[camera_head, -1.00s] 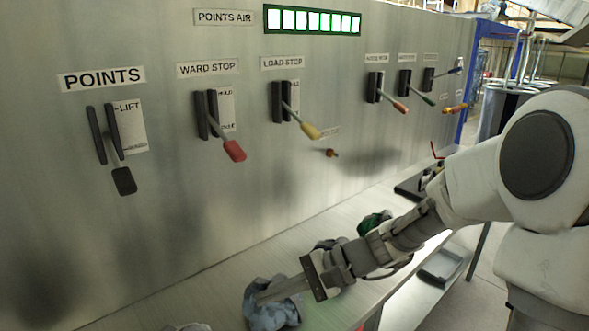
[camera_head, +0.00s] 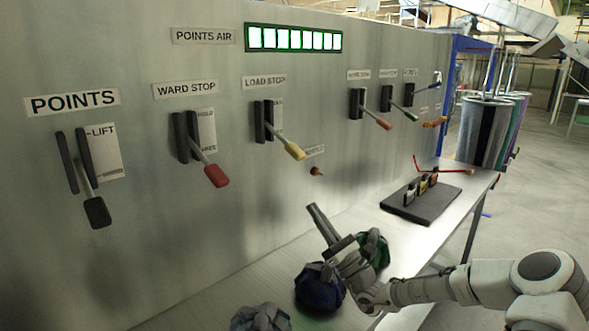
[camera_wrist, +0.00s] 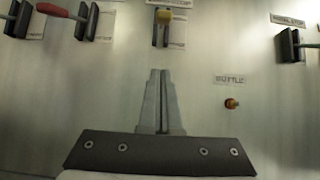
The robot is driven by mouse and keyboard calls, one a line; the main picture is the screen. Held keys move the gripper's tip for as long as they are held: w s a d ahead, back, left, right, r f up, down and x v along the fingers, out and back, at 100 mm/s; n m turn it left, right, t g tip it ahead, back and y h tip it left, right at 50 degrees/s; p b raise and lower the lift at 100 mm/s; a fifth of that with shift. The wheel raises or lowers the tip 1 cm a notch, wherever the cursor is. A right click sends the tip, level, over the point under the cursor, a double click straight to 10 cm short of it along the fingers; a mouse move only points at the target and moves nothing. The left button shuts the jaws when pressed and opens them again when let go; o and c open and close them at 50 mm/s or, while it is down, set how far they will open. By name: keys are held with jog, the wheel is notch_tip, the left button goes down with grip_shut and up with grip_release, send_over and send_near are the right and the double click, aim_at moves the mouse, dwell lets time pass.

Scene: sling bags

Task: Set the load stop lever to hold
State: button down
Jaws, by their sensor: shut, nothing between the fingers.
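The load stop lever is a grey rod with a yellow grip (camera_head: 294,151), set between dark side plates under the LOAD STOP label (camera_head: 265,82). The grip points out and down from the panel. In the wrist view the yellow grip (camera_wrist: 163,17) shows at the top, end-on, above my fingers. My gripper (camera_head: 312,208) is shut and empty, below the lever and apart from it, with its fingers pointing up towards the panel. In the wrist view my gripper (camera_wrist: 159,72) has its fingertips together. The small plate beside the lever is partly hidden and unreadable.
The red ward stop lever (camera_head: 216,175) is to the left, and a lever with a red-orange grip (camera_head: 384,123) to the right. A small knob (camera_head: 316,171) sticks out below right. Blue (camera_head: 319,288) and green (camera_head: 374,248) bags lie on the bench below my gripper.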

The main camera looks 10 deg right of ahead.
jog(key=shift+a, duration=0.1)
jog(key=w+a+r, duration=0.3)
jog(key=w+r, duration=0.2)
jog(key=r, duration=0.5)
jog(key=shift+a+p, duration=0.15)
jog(key=shift+p, duration=0.25)
jog(key=shift+r, duration=0.1)
